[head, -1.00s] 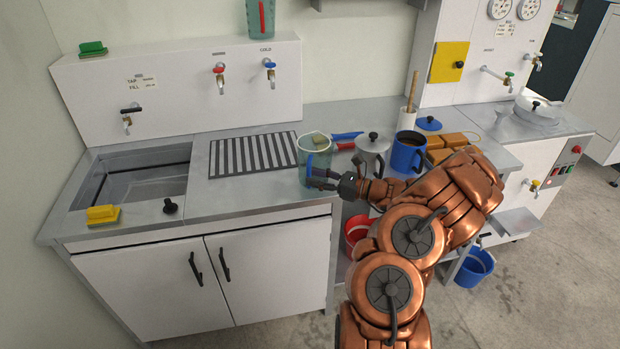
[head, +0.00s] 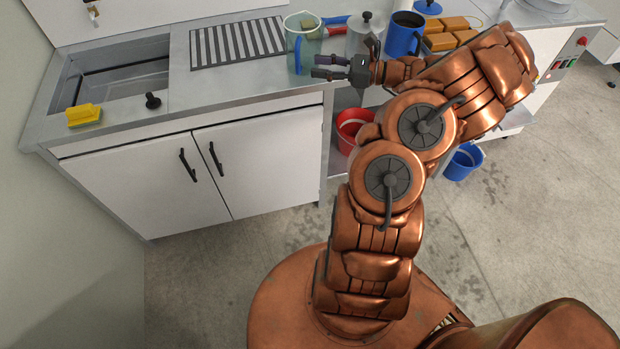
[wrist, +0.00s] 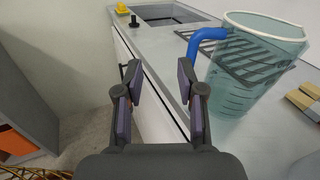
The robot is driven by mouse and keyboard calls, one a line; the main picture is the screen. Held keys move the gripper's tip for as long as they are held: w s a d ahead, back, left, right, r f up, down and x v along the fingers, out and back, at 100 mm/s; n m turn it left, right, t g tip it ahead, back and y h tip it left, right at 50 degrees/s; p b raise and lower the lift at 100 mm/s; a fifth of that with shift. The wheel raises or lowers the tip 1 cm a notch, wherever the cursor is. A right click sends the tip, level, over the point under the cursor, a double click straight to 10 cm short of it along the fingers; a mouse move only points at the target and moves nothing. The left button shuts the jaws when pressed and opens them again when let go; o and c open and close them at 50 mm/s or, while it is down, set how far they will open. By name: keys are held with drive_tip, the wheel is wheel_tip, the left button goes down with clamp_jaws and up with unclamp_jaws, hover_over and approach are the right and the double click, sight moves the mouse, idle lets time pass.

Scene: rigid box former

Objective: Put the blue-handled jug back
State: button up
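The blue-handled jug (head: 309,44) is a clear, greenish measuring jug standing upright on the steel worktop, right of the striped drain grille. Its blue handle (head: 297,56) faces the front. In the wrist view the jug (wrist: 262,72) is at upper right, with its handle (wrist: 206,36) pointing left. My gripper (head: 322,67) is open and empty just in front of the jug, towards its right. In the wrist view my gripper (wrist: 161,82) shows both dark finger pads apart with nothing between them; the handle is beyond and right of them.
The sink (head: 120,78) and a yellow sponge (head: 84,115) are at left; the striped grille (head: 238,43) is left of the jug. A lidded metal pot (head: 362,38), a blue mug (head: 403,34) and tan blocks (head: 440,41) stand to the right. A red bucket (head: 352,126) sits below.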

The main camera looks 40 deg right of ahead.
drive_tip(key=s+a+r+n+g+y, duration=0.1)
drive_tip(key=a+r+n+g, duration=0.2)
drive_tip(key=a, duration=0.5)
drive_tip(key=s+a+r+n+g, duration=0.2)
drive_tip(key=a+n+g, duration=0.25)
drive_tip(key=a, duration=0.45)
drive_tip(key=s+a+r+n+g+y, duration=0.1)
drive_tip(key=a+r+n+g, duration=0.15)
drive_tip(key=a+n, duration=0.4)
drive_tip(key=s+a+f+n+g+h, duration=0.1)
drive_tip(key=s+a+n+g+h, duration=0.25)
drive_tip(key=s+a, duration=0.35)
drive_tip(key=s+a+f+n+g+h, duration=0.15)
drive_tip(key=s+a+n+h, duration=0.25)
drive_tip(key=s, duration=0.5)
drive_tip(key=s+d+n+h, duration=0.5)
drive_tip(key=s+d+h, duration=0.1)
drive_tip(key=s, duration=0.4)
drive_tip(key=shift+f, duration=0.35)
drive_tip(key=shift+s+d, duration=0.1)
drive_tip(key=shift+d, duration=0.15)
